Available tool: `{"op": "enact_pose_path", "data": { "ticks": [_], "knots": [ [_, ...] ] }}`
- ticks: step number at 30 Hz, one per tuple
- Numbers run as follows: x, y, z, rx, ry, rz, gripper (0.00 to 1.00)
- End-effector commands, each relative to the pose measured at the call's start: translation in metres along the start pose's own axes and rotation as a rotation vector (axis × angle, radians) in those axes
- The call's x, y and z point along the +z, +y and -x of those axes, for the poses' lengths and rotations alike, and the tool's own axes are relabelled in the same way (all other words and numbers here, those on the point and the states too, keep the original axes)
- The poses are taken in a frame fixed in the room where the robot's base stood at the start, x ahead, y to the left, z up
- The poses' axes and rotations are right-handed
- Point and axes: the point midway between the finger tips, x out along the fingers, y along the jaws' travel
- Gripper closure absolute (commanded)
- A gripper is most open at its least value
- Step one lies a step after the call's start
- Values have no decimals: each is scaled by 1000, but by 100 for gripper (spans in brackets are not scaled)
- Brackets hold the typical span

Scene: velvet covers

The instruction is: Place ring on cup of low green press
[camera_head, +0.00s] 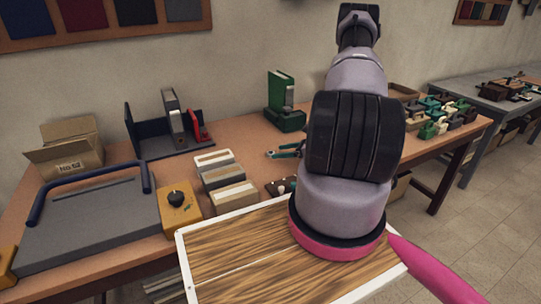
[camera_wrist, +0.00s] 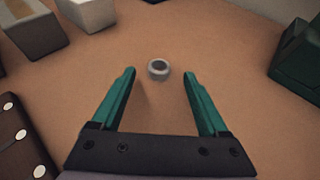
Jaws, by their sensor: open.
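A small grey ring (camera_wrist: 158,69) lies flat on the brown tabletop in the wrist view. My gripper (camera_wrist: 159,75) is open and empty, with one teal fingertip on each side of the ring's near edge. I cannot tell whether the fingers are level with it. In the head view my gripper (camera_head: 287,151) hangs over the middle of the table, and I cannot make out the ring there. A green press-like stand (camera_head: 284,118) with a tall upright part stands behind it. Its dark green base (camera_wrist: 298,62) shows at the wrist view's right edge. No cup is clearly visible.
A dark stand with grey and red uprights (camera_head: 173,145) is at the back left. Pale blocks (camera_head: 222,178), a yellow box with a black knob (camera_head: 178,209) and a cardboard box (camera_head: 68,152) stand leftward. Several small green and tan items (camera_head: 435,128) crowd the right end.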

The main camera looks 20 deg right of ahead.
Motion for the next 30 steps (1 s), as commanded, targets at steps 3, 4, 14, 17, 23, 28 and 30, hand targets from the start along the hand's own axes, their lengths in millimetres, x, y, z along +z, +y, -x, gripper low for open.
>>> {"op": "enact_pose_path", "data": {
  "ticks": [3, 4, 14, 17, 23, 28, 30],
  "knots": [
    [0, 1, -19, 2, 0, 1, 23],
    [0, 2, -23, 3, 0, 1, 23],
    [0, 1, -31, 0, 0, 1, 23],
    [0, 1, -31, 1, 0, 1, 57],
    [0, 1, -31, 1, 0, 1, 100],
    [1, 1, -31, 1, 0, 1, 100],
    [2, 1, -30, 1, 0, 1, 100]
  ]
}}
